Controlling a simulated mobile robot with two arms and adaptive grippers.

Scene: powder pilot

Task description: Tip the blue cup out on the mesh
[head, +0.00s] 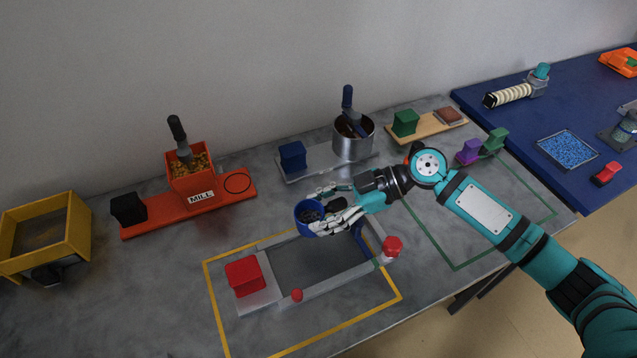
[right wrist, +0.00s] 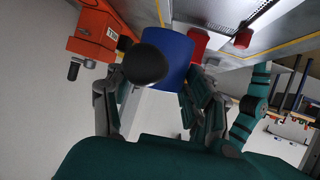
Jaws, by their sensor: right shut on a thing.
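The blue cup (head: 309,227) holds dark grains and looks about upright, with its mouth towards the head camera. The height of the gap between cup and mesh is hard to tell. In the right wrist view the blue cup (right wrist: 178,52) sits between the fingers (right wrist: 160,100), partly behind a dark round part. My left gripper is not in view.
The mesh frame carries a red block (head: 245,276) and red knobs (head: 392,245), inside a yellow outline. Behind stand the orange mill (head: 190,190) and a metal pot (head: 353,142). A yellow-framed box (head: 75,225) is at left. The front left table is clear.

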